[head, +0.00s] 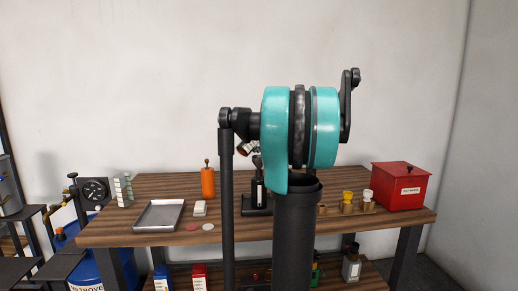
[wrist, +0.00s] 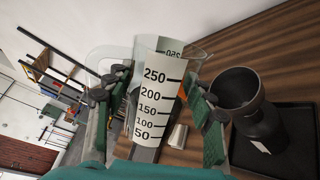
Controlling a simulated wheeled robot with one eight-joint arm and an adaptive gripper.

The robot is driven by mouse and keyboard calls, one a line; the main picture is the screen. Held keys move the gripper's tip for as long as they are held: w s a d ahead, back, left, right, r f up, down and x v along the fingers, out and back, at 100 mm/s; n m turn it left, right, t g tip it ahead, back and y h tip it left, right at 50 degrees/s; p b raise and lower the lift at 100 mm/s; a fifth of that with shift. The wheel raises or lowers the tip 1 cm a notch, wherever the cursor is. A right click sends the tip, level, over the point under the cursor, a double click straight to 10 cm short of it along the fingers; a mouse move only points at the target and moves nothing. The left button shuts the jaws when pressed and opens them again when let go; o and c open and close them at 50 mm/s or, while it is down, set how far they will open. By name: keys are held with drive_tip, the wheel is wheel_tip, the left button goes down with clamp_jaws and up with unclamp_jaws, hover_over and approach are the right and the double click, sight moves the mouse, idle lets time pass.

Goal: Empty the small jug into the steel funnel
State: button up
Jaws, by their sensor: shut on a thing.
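The small jug (wrist: 152,98) is clear, with a white scale strip marked 50 to 250. It fills the middle of the wrist view, between the dark and green fingers of my gripper (wrist: 158,97), which is shut on it. Whether it holds anything cannot be made out. The funnel (wrist: 238,90), a dark grey, wide-mouthed cup, sits on a black bottle with a white label (wrist: 262,147), right of the jug and apart from it. In the head view, the labelled bottle (head: 259,194) shows behind my arm, which hides most of the gripper, jug and funnel.
The bottle stands on a black base (head: 256,208) on the wooden bench (head: 110,230). Small brass-coloured items (head: 347,203) and a red box (head: 402,186) are right.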

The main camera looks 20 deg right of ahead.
drive_tip(key=shift+m, duration=0.3)
idle(0.8)
drive_tip(key=shift+m+y, duration=0.3)
drive_tip(key=shift+m, duration=0.1)
drive_tip(key=shift+d+r, duration=0.1)
idle(0.4)
drive_tip(key=shift+m, duration=0.3)
idle(0.5)
drive_tip(key=shift+w+m+g, duration=0.1)
drive_tip(key=shift+m+g, duration=0.2)
drive_tip(key=shift+d, duration=0.1)
idle(0.5)
